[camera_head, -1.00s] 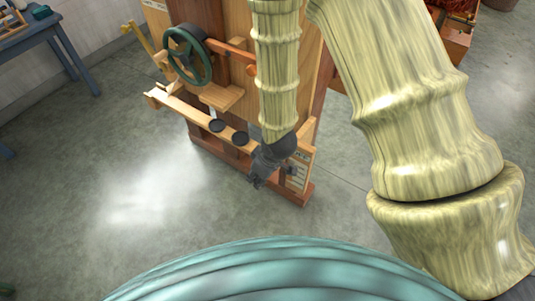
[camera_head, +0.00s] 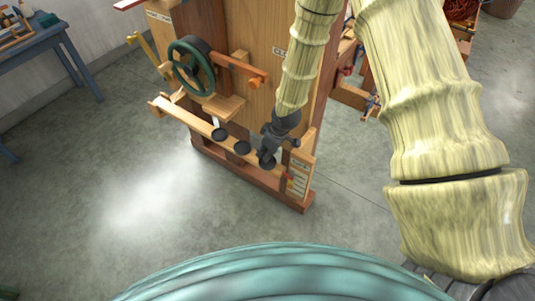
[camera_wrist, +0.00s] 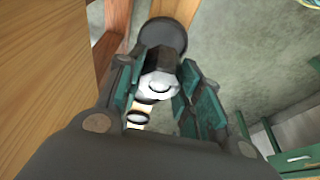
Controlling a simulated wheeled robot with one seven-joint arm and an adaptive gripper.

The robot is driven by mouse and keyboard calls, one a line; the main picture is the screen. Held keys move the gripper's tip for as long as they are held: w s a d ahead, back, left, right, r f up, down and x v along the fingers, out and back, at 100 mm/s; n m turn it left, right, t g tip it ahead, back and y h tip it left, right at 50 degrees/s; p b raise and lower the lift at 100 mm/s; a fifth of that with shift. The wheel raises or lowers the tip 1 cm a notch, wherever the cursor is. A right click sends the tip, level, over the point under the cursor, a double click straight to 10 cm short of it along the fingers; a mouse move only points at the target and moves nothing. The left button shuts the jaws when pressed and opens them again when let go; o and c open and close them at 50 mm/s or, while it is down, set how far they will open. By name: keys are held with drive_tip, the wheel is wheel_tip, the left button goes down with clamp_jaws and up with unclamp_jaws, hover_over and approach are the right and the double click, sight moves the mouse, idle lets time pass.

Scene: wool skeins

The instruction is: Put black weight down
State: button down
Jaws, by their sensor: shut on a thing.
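My gripper (camera_head: 268,150) is at the lower right of the wooden machine, close to its low wooden rail. In the wrist view its green-padded fingers (camera_wrist: 165,88) are shut on the black weight (camera_wrist: 163,62), a dark piece with a shiny pale facet. A round black disc (camera_wrist: 170,36) shows just beyond the fingertips; I cannot tell whether it is part of the weight. In the head view a dark disc (camera_head: 267,158) shows at the fingertips, beside the rail. Two similar black discs (camera_head: 219,134) (camera_head: 242,147) sit along the rail to the left.
The wooden machine (camera_head: 240,50) carries a green handwheel (camera_head: 191,66) and an orange-tipped lever (camera_head: 238,69). A labelled post (camera_head: 300,172) stands right of my gripper. A blue table (camera_head: 50,50) is at the far left. The grey floor in front is clear.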

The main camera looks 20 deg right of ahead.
drive_tip(key=shift+w+d, duration=0.1)
drive_tip(key=shift+w, duration=0.1)
drive_tip(key=shift+f+p, duration=0.5)
drive_tip(key=shift+f, duration=1.25)
drive_tip(key=shift+s+f+b, duration=0.25)
drive_tip(key=shift+f+b, duration=0.1)
drive_tip(key=shift+f, duration=0.25)
drive_tip(key=c, duration=1)
unclamp_jaws()
drive_tip(key=shift+s+f, duration=0.1)
drive_tip(key=shift+f, duration=0.05)
drive_tip(key=shift+o, duration=0.2)
drive_tip(key=shift+r, duration=0.6)
drive_tip(key=b+v, duration=0.1)
drive_tip(key=v, duration=1.1)
drive_tip(key=shift+w, duration=0.3)
drive_tip(key=shift+r, duration=0.1)
